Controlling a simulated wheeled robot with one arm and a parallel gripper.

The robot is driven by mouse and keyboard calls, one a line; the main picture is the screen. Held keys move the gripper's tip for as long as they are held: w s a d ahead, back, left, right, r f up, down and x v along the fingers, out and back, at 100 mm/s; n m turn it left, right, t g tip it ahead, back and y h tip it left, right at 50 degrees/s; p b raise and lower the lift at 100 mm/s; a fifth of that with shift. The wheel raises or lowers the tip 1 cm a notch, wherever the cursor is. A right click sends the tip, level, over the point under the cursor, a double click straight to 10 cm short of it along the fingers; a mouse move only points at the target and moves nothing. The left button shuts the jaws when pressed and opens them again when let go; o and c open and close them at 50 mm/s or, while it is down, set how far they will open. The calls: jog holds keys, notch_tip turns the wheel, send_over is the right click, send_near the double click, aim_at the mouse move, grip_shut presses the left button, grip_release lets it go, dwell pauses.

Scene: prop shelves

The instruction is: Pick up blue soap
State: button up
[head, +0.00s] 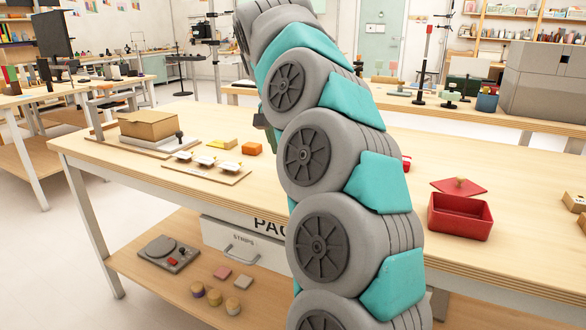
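I cannot make out a blue soap in the head view. My teal and grey arm rises through the middle of the picture and hides part of the workbench (90,150) behind it. My gripper is not clearly visible; the arm's far end bends at the top edge. A small dark shape shows beside the arm's left edge, too hidden to identify. On the bench left of the arm lie a yellow piece (222,143) and an orange block (252,149).
A cardboard box (150,125) and a board with white dishes (206,166) stand left on the bench. A red box (460,218) with a tilted lid is right of my arm. The lower shelf holds a scale (168,253) and several small blocks.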

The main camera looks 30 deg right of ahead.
jog(key=shift+w+p+x, duration=0.25)
jog(key=shift+x, duration=1.25)
jog(key=shift+w+p+x, duration=0.2)
jog(key=shift+p+x, duration=0.05)
jog(key=shift+x, duration=1.3)
jog(key=shift+r, duration=0.1)
jog(key=shift+c, duration=0.4)
grip_shut()
